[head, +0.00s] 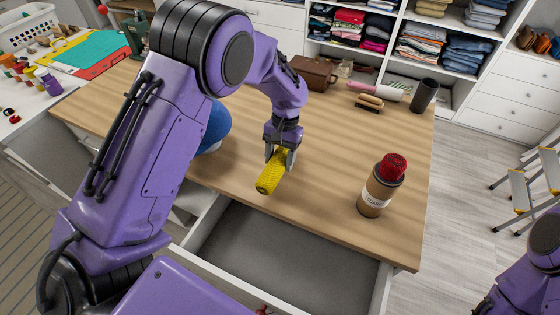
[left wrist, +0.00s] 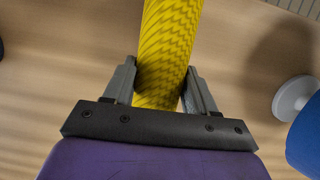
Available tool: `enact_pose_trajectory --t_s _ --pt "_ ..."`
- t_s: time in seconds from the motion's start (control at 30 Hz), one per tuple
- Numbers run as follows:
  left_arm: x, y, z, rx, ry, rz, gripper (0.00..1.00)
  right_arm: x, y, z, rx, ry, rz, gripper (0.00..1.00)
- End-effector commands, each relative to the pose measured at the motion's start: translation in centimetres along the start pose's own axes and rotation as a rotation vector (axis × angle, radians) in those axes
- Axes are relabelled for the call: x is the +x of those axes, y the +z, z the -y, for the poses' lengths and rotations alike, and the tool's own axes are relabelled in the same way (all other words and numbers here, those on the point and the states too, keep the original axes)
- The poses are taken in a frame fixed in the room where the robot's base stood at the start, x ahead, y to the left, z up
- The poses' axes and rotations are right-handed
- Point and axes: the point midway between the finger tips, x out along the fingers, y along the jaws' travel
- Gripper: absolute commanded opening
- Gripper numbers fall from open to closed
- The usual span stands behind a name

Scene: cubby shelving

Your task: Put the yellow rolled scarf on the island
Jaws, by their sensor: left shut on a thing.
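The yellow rolled scarf (head: 269,177) is at the middle of the wooden island (head: 325,150). It is a patterned yellow roll and also shows in the left wrist view (left wrist: 170,50), running up out of the picture. My left gripper (head: 280,157) is above the island and shut on the scarf, with one finger on each side of it; it also shows in the left wrist view (left wrist: 160,88). Whether the scarf touches the island top I cannot tell. Part of my right arm shows at the lower right of the head view, but its gripper is not visible.
An open, empty-looking drawer (head: 285,255) juts out below the island's front edge. A brown bottle with a red top (head: 381,186) stands to the right. A blue round object (head: 216,125) is behind my left arm. A brown case (head: 314,72), brush (head: 369,103) and dark cylinder (head: 423,96) are at the back.

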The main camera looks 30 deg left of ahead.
Motion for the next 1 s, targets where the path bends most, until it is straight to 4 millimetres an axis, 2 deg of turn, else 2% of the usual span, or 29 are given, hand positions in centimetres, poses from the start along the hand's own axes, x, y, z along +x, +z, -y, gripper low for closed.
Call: enact_pose_trajectory --t_s 0.1,0.27,0.57,0.6,0.67,0.7,1.0 --pt "1.1 -1.2 0.2 0.001 -0.001 0.006 0.21 -0.9 -0.3 -0.1 -0.001 0.001 0.002 0.43" --pt "3.4 -2.0 0.3 0.000 -0.002 0.005 0.21 -1.9 -0.8 -0.2 0.000 0.001 0.001 0.43" --pt "3.9 -2.1 0.3 -0.001 0.000 0.003 0.21 -1.6 -0.6 -0.2 0.000 0.000 0.001 0.43" --pt "4.0 -2.2 0.3 -0.001 0.000 0.003 0.59 -1.6 -0.6 -0.2 0.000 0.001 0.001 0.43" --pt "3.9 -2.1 0.3 -0.001 0.000 0.003 0.79 -1.6 -0.6 -0.2 0.000 0.001 0.001 0.43" --pt "3.9 -2.1 0.3 -0.001 0.000 0.003 0.82 -1.6 -0.6 -0.2 0.000 0.001 0.001 0.43" --pt "3.5 -2.1 0.3 0.000 0.000 0.002 0.82 -1.6 -0.7 -0.2 0.000 0.001 0.001 0.43"
